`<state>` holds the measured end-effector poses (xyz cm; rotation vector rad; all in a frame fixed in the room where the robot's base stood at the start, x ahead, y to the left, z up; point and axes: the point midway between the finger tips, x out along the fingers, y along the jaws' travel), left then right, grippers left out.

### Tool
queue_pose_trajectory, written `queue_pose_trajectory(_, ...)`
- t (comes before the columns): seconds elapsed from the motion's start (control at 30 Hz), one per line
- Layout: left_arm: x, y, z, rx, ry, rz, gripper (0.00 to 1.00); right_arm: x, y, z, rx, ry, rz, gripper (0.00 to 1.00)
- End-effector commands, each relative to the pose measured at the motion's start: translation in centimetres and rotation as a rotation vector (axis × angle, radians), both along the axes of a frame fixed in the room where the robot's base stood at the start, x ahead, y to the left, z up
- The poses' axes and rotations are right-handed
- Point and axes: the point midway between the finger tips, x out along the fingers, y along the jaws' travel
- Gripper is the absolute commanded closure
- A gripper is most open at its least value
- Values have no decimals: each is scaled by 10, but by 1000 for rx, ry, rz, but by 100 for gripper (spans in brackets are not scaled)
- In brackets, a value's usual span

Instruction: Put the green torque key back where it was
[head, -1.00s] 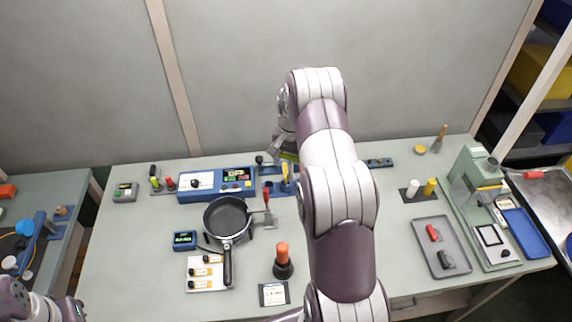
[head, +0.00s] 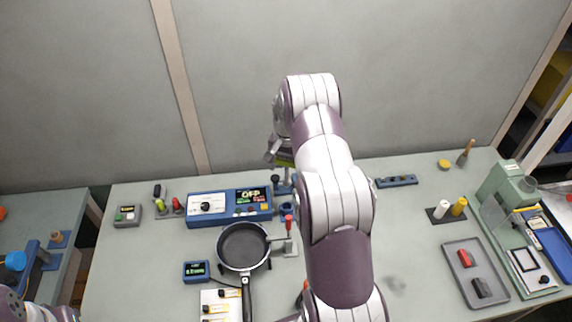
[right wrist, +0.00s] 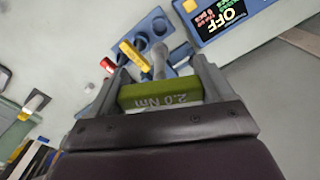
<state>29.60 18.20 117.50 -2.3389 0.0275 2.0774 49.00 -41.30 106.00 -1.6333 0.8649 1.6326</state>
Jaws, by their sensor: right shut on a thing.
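The green torque key (right wrist: 160,95), marked 2.0 Nm, is clamped between the fingers of my right gripper (right wrist: 163,88). Its grey shaft points away from the camera toward a blue rack (right wrist: 130,31); I cannot tell whether its tip touches the rack. The rack has dark round openings, with a yellow-handled key (right wrist: 134,54) and a red-ended one (right wrist: 107,65) beside the shaft. In the head view my right gripper (head: 276,153) is partly behind my arm, with a bit of green showing under it. Only links of my left arm show at the lower left.
A blue control box (head: 228,206) reading OFF stands left of the gripper. A pan (head: 243,246) lies in front of it, near a red-handled clamp (head: 289,228). A grey tray (head: 463,258) and a pale green machine (head: 505,185) stand at right. My right arm hides the middle.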

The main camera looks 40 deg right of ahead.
Motion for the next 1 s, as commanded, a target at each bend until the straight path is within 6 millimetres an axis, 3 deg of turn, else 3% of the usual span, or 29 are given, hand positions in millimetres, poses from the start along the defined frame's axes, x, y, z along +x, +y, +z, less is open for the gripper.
queue_pose_trajectory(0.07, 0, 0, -22, 0, 0, 0, 100, 0, 0, -22, 0, 0, 0, 56)
queue_pose_trajectory(0.33, 0, 0, -61, 0, 0, 0, 100, 0, 0, -60, -1, -1, 0, 56)
queue_pose_trajectory(0.57, 0, 0, -68, 0, 0, 0, 100, 0, 0, -69, 0, 0, 0, 56)
queue_pose_trajectory(1.0, 0, 0, -96, 0, 0, 0, 100, 0, 0, -107, 0, -1, 0, 56)
